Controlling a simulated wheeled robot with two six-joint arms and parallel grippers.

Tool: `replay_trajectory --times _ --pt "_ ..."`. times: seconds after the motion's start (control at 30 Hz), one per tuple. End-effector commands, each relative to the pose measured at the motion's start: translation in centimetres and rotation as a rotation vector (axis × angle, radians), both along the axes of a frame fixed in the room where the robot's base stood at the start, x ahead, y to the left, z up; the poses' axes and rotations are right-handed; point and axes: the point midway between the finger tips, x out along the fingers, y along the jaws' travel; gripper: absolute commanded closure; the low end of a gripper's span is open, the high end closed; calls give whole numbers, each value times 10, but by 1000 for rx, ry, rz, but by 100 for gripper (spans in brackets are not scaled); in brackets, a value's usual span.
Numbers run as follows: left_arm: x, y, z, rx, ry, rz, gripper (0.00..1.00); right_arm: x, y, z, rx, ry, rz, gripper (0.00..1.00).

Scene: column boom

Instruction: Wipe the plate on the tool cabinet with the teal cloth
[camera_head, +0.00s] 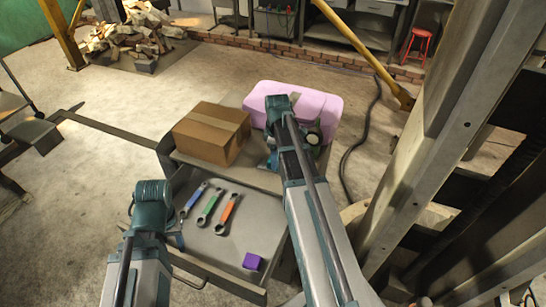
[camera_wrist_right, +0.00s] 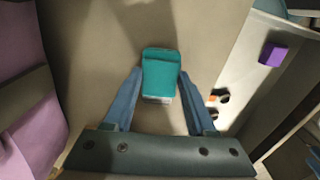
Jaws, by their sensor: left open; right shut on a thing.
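In the right wrist view, my right gripper (camera_wrist_right: 160,88) is shut on the teal cloth (camera_wrist_right: 160,72), a small folded-looking pad between the fingertips. It is over the beige-grey top of the tool cabinet (camera_wrist_right: 110,50); whether the cloth touches it I cannot tell. I cannot make out the plate. My left gripper (camera_head: 172,232) is open beside the cabinet's pulled-out drawer, mostly hidden by its own wrist.
A cardboard box (camera_head: 212,133) and a lilac case (camera_head: 318,105) stand on the cabinet top. The open drawer (camera_head: 225,255) holds blue, green and orange-handled wrenches (camera_head: 210,206) and a purple cube (camera_head: 252,261). A large beam (camera_head: 440,130) rises close on the right.

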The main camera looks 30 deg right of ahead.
Motion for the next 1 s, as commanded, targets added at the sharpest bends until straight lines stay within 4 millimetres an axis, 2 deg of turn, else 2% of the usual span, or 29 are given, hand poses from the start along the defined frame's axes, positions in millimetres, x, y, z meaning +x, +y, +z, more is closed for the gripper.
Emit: replay_trajectory --times 0.27,0.7,1.0 --pt "0 0 1 0 0 0 55 1 1 1 -2 2 -1 88" --pt "0 0 -1 0 0 0 55 24 24 -1 -1 1 0 88" --pt "0 0 -1 0 0 0 55 28 28 -1 1 -1 1 88"
